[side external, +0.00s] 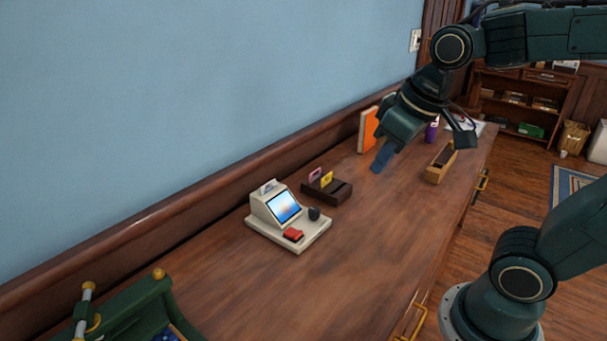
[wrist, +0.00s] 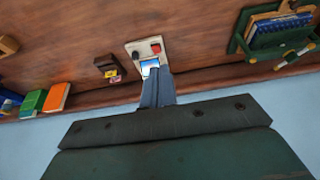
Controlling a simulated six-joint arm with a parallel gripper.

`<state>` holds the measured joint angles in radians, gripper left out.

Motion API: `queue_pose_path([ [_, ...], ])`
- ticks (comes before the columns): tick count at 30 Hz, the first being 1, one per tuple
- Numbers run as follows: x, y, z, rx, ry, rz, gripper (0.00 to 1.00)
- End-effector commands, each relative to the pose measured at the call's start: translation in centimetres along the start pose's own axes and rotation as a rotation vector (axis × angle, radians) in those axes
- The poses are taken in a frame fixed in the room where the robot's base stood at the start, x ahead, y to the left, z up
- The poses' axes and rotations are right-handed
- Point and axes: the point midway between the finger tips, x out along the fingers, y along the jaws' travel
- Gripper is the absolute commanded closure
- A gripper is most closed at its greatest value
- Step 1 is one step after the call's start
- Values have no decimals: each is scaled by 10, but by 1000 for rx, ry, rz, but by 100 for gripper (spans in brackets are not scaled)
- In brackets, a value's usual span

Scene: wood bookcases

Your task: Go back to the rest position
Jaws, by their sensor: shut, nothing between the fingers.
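My gripper (side external: 381,160) is shut and empty, held in the air above the far half of the wooden counter. In the wrist view its closed blue fingers (wrist: 157,90) point toward a small cream register-like device with a screen and overlap its lower edge in the picture. That device (side external: 275,225) stands on the counter, with a red item and a dark knob on its base; it also shows in the wrist view (wrist: 135,48). My gripper is apart from everything on the counter.
A dark card holder (side external: 340,193) with pink and yellow cards stands behind the device. An orange book (side external: 367,130), a purple bottle (side external: 432,130) and a wooden box (side external: 436,174) are farther back. A green rack (side external: 130,310) stands at the near left. The counter's front middle (side external: 370,260) is clear.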

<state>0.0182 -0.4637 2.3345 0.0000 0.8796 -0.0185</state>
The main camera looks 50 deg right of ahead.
Motion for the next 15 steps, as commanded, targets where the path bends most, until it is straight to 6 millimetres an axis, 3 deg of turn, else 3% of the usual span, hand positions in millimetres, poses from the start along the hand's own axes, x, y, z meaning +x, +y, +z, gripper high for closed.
queue_pose_path([
  [6,-15,-3,36,0,59,-3,100],
  [15,-19,-4,63,2,99,-7,100],
])
